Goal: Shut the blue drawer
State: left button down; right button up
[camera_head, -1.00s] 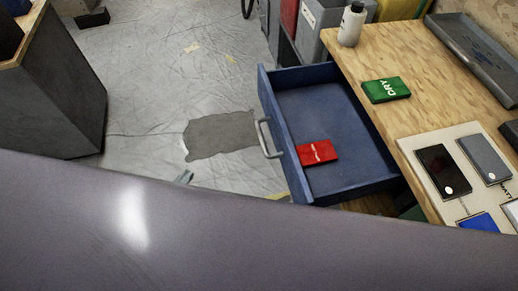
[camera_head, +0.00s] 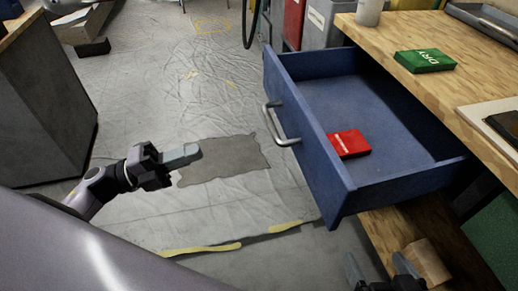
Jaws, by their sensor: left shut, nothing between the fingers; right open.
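The blue drawer (camera_head: 322,172) stands pulled out from under the wooden worktop, its open inside facing up. Its grey bar handle (camera_head: 275,125) is on the front panel, which faces left. A red box (camera_head: 348,144) lies inside on the drawer floor, near the front panel. My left gripper (camera_head: 198,152) is shut and empty, over the floor to the left of the handle and apart from it. My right gripper (camera_head: 377,268) is open at the bottom edge, below the drawer's near side; only its fingers and part of its body show.
A dark cabinet (camera_head: 45,110) stands at left. The sheeted floor (camera_head: 150,85) between them is mostly clear, with a grey patch (camera_head: 225,160).

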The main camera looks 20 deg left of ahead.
pick_arm(q)
send_near(293, 126)
jog(key=shift+w+d+r+g+b, duration=0.3)
jog(key=shift+w+d+r+b, duration=0.15)
jog(key=shift+w+d+r, duration=0.3)
pick_arm(e)
jog(key=shift+a+f, duration=0.25)
jog(key=shift+a, duration=0.2)
pick_arm(q)
jog(key=shift+s+a+r, duration=0.1)
pick_arm(e)
jog(key=shift+w+r, duration=0.1)
